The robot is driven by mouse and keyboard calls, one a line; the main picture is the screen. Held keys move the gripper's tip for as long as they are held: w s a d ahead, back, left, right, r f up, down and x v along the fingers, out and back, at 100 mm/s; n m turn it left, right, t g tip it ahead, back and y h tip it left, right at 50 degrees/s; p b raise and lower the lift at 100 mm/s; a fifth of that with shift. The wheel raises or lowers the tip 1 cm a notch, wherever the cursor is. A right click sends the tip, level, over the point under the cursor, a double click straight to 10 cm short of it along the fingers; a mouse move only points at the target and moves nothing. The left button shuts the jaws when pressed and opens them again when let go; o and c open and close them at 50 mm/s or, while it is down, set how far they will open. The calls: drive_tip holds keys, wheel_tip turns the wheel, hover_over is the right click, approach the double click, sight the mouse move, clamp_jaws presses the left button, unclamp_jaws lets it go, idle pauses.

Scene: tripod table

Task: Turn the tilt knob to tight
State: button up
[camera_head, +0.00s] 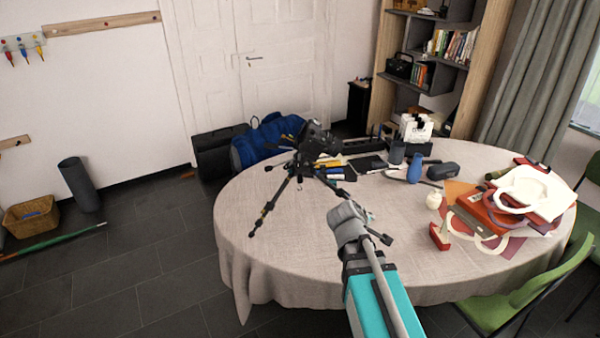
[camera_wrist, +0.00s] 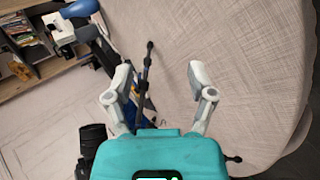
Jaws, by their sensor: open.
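A black tripod (camera_head: 284,192) stands on the round table with its legs spread. A black camera (camera_head: 318,141) sits on its head. The tilt knob is too small to tell apart from the dark tripod head. In the wrist view, a tripod leg (camera_wrist: 146,72) shows between and beyond my fingers, and the dark camera (camera_wrist: 93,136) is at lower left, partly hidden by my gripper body. My gripper (camera_head: 345,212) is over the table's front part, to the right of and nearer than the tripod. In the wrist view my gripper (camera_wrist: 158,82) is open and empty, apart from the tripod.
The table (camera_head: 290,265) has a beige cloth, clear at its front left. A green chair (camera_head: 530,290) stands at front right.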

drive_tip(key=w+a+r+n+t+y+b, duration=0.1)
drive_tip(key=w+a+r+n+t+b, duration=0.1)
drive_tip(key=a+n, duration=0.5)
drive_tip(key=w+a+r+n+t+y+b, duration=0.2)
drive_tip(key=w+a+n+t, duration=0.1)
drive_tip(key=a+n+t, duration=0.2)
drive_tip(key=w+a+r+n+t+y+b, duration=0.2)
drive_tip(key=w+a+n+t, duration=0.1)
drive_tip(key=a+n, duration=0.6)
drive_tip(key=n+t, duration=0.1)
drive_tip(key=n, duration=0.1)
drive_tip(key=shift+w+a+n, duration=0.15)
drive_tip(key=shift+w+n, duration=0.15)
drive_tip(key=shift+n, duration=0.1)
drive_tip(key=shift+w, duration=0.2)
